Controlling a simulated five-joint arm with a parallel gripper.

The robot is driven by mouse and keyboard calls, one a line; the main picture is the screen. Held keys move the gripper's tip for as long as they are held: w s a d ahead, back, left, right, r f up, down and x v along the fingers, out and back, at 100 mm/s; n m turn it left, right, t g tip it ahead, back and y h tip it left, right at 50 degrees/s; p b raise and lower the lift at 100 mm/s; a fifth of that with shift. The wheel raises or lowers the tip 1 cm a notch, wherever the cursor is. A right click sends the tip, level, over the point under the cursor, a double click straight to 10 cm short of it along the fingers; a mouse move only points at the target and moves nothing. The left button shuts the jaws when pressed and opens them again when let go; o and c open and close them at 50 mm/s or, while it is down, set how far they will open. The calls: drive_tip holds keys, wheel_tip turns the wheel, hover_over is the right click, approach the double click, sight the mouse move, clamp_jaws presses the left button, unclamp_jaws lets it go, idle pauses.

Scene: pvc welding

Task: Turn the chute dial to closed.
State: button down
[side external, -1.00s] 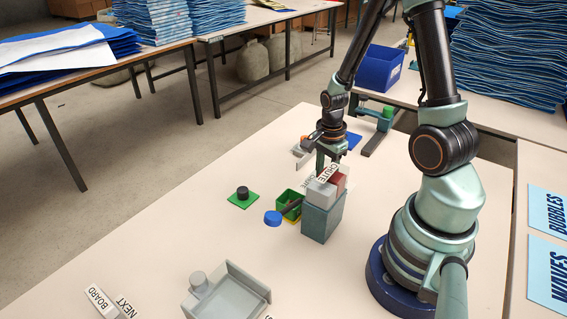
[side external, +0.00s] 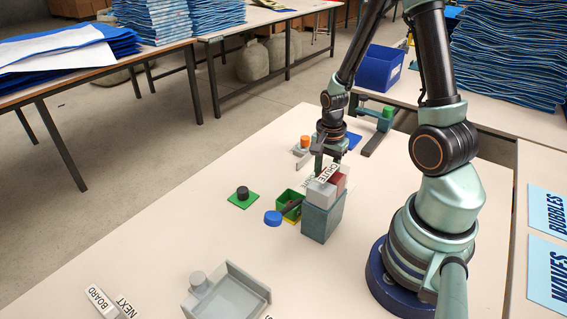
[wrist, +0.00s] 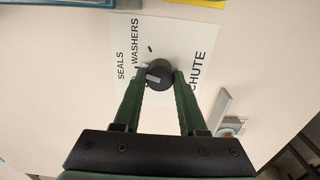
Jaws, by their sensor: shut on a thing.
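The chute dial (wrist: 159,74) is a round black knob with a light grey pointer bar, set on a white label plate (wrist: 205,32). The bar points left, toward my left finger. Printed on the plate are SEALS, WASHERS and CHUTE; lettering behind the left finger is mostly hidden. My gripper (wrist: 160,73) is shut on the dial, one green finger on each side. In the side view my gripper (side external: 329,158) points down behind the grey box (side external: 322,218) with the CHUTE sign (side external: 327,172); the dial is hidden there.
A green bin (side external: 289,203) and a blue disc (side external: 272,218) sit just left of the box. A black knob on a green square (side external: 242,197) lies farther left. An orange-topped piece (side external: 305,142) stands close behind my gripper. A grey tray (side external: 229,292) is in front.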

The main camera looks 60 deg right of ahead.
drive_tip(key=shift+c, duration=2.3)
unclamp_jaws()
drive_tip(key=shift+r, duration=0.15)
wheel_tip(320, 180, up, 12)
